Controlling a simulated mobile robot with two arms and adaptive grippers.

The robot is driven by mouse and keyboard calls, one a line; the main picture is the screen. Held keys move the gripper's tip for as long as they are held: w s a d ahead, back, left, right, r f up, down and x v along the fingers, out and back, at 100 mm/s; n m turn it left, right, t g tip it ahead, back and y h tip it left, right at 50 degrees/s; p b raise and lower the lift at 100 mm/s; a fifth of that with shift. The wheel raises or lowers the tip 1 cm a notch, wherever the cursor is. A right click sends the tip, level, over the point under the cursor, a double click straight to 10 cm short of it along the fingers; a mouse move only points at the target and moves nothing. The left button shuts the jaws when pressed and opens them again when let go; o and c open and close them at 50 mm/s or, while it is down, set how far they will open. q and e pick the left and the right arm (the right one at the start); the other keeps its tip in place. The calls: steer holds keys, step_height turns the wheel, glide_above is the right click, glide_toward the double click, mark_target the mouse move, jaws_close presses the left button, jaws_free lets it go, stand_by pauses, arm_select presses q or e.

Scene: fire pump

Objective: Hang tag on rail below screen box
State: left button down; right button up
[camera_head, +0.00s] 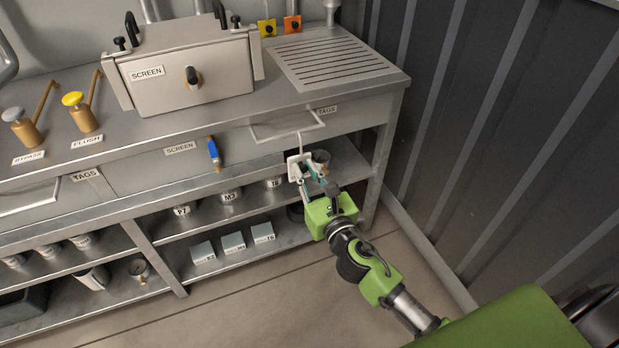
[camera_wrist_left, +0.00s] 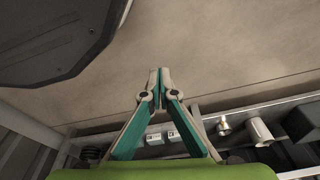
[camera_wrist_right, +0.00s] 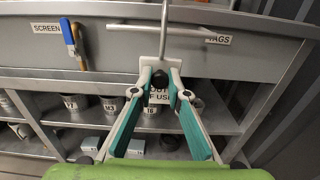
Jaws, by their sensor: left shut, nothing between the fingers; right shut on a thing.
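My right gripper (camera_head: 302,164) is in front of the right TAGS drawer, just below its bar handle (camera_head: 287,127). It is shut on a white tag (camera_wrist_right: 161,94) with a black round mark and partly hidden "OUT OF USE" lettering. The tag's grey wire hook (camera_wrist_right: 165,28) points up and overlaps the handle in the right wrist view; I cannot tell whether they touch. The screen box (camera_head: 187,78) stands on the counter, labelled SCREEN. I cannot pick out a separate rail below it. My left gripper (camera_wrist_left: 153,78) is shut and empty, over open floor.
A blue-handled part (camera_head: 214,153) hangs on the cabinet front beside a SCREEN label (camera_head: 180,148). Cans and small boxes (camera_head: 233,242) stand on the lower shelves. BYPASS and FLUSH valves (camera_head: 83,115) are at left. A ribbed wall (camera_head: 500,130) bounds the right side.

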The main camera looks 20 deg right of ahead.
mark_target(300, 164)
steer(key=shift+w, duration=1.75)
steer(key=shift+w+a+b, duration=0.1)
steer(key=shift+w+b, duration=0.25)
steer(key=shift+w, duration=0.6)
steer(key=shift+f, duration=0.2)
arm_select(q)
step_height(300, 164, up, 9)
steer(key=w+b, duration=0.2)
steer(key=shift+w+d+t, duration=0.2)
steer(key=shift+w+t, duration=0.1)
steer(key=shift+w, duration=0.1)
arm_select(e)
steer(key=shift+s+f, duration=0.1)
steer(key=shift+f, duration=0.9)
